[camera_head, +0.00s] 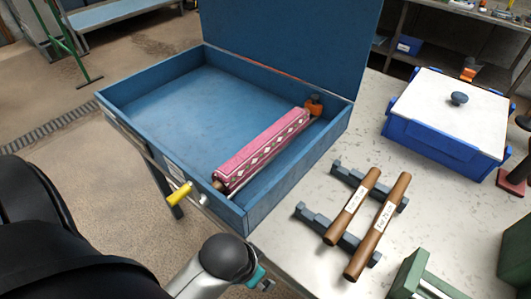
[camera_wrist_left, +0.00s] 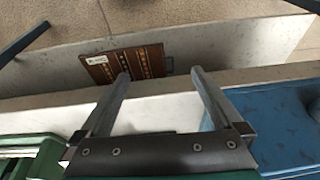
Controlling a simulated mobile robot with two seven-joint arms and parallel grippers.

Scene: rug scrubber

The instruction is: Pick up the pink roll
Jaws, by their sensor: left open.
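The pink roll (camera_head: 262,148) has a band of white diamonds and lies diagonally inside the open blue box (camera_head: 222,60), along its right side. A brown rod end shows at its near end, and an orange-brown piece with a dark top (camera_head: 314,106) is at its far end. My left gripper (camera_wrist_left: 162,80) shows in the left wrist view with its two fingers apart and nothing between them. The roll cannot be made out in that view. My right gripper is in neither view.
Two labelled brown rods (camera_head: 376,228) rest on grey holders on the pale table (camera_head: 335,135). A blue bin with a white lid (camera_head: 445,120) stands at the right. A yellow handle (camera_head: 180,194) sticks out of the box's front. A brown patterned panel (camera_wrist_left: 130,64) shows beyond my left fingers.

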